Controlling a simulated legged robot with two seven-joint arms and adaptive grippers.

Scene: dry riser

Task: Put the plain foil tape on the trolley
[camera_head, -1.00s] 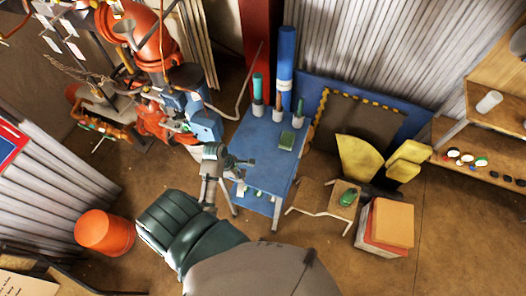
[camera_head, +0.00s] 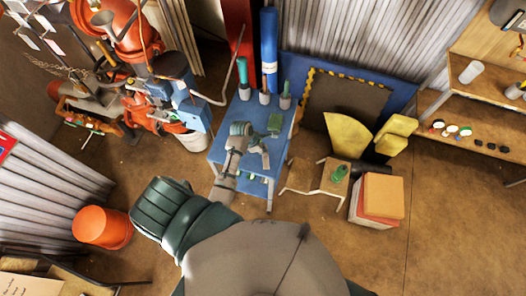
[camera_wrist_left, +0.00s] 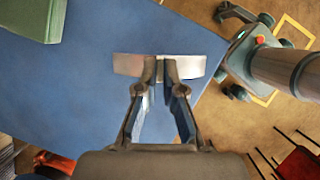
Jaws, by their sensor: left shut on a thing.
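My left gripper (camera_head: 262,150) is over the blue two-level stand (camera_head: 222,148), which looks like the trolley; its wheels cannot be made out. In the left wrist view the gripper (camera_wrist_left: 166,66) is shut on a flat silver piece, the plain foil tape (camera_wrist_left: 130,65), whose ends stick out on both sides of the fingers. The blue top (camera_wrist_left: 85,85) lies beneath it, with its edge to the right. Whether the tape touches the top I cannot tell. In the head view the tape cannot be made out. My right gripper is not in view.
Several upright tools in cups (camera_head: 285,98) and a tall blue tube (camera_head: 269,45) stand at the back of the stand. A green box (camera_wrist_left: 32,18) lies on its top. An orange bucket (camera_head: 102,228) stands left.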

